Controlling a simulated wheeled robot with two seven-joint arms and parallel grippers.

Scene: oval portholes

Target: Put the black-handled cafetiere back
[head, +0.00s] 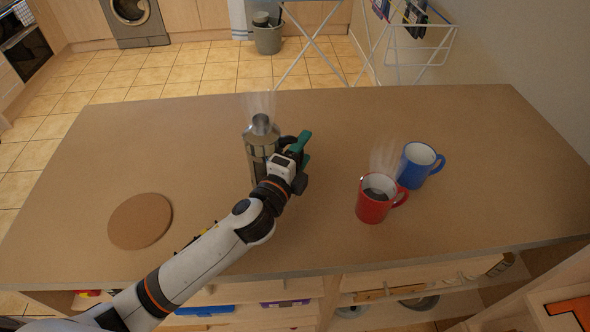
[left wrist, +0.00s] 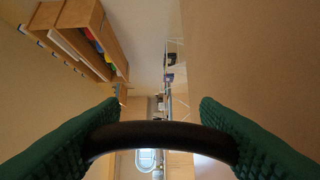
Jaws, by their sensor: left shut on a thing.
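The cafetiere (head: 259,146) is a steaming metal pot standing upright over the counter in the head view. I cannot tell whether its base touches the counter. My left gripper (head: 301,146), with green fingers, is shut on its black handle on the pot's right side. In the left wrist view, the black handle (left wrist: 160,137) spans between the two green fingers of my left gripper (left wrist: 160,145). A round brown cork mat (head: 140,221) lies bare on the counter to the left. My right gripper is not in view.
A red mug (head: 372,203) of steaming dark drink stands to the right, close to a blue mug (head: 414,172). The brown counter (head: 200,125) is clear between cafetiere and mat. Open shelves with items sit below the front edge.

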